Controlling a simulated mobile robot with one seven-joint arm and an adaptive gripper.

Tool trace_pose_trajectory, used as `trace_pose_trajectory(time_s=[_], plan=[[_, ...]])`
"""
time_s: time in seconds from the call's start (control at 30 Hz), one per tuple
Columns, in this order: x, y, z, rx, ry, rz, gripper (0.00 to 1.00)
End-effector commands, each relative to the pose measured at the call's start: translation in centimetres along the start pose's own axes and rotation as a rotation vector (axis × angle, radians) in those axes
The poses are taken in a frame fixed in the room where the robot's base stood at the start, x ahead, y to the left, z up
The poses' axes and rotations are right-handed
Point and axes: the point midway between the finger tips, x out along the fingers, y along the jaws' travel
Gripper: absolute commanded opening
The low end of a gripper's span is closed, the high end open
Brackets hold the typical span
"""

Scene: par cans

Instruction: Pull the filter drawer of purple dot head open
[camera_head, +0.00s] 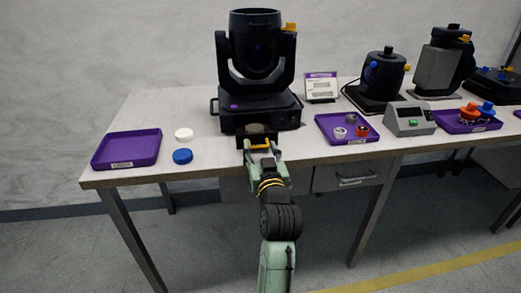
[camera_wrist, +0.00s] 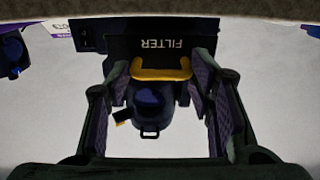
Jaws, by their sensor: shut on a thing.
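The purple dot head (camera_head: 262,45) is a black moving-head lamp on a square base, with a purple dot (camera_head: 233,106) on the base's front. Its filter drawer (camera_head: 243,141) is a black front low on the near side, and a greyish round shape shows just above it. The drawer front, lettered FILTER, fills the top middle of the wrist view (camera_wrist: 125,45). The drawer's yellow handle (camera_wrist: 160,74) lies between my fingers. My gripper (camera_head: 264,157) reaches it from the front and is shut on the handle. How far out the drawer stands is hard to tell.
Left are an empty purple tray (camera_head: 105,161), a white cap (camera_head: 184,134) and a blue cap (camera_head: 182,156). Right are a purple tray (camera_head: 322,133) with small round parts, a grey box (camera_head: 410,118) and other lamps. The floor before the table is clear.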

Motion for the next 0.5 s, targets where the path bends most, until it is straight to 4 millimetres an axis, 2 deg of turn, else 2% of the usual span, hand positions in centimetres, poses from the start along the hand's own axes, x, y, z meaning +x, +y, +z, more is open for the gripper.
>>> trace_pose_trajectory(time_s=[0.3, 0.33, 0.5], plan=[[-0.05, 0.23, -0.16, -0.001, 0.004, 0.005, 0.0], [-0.05, 0.23, -0.15, -0.001, 0.004, 0.005, 0.5], [-0.04, 0.19, -0.15, -0.001, 0.003, 0.005, 0.61]])
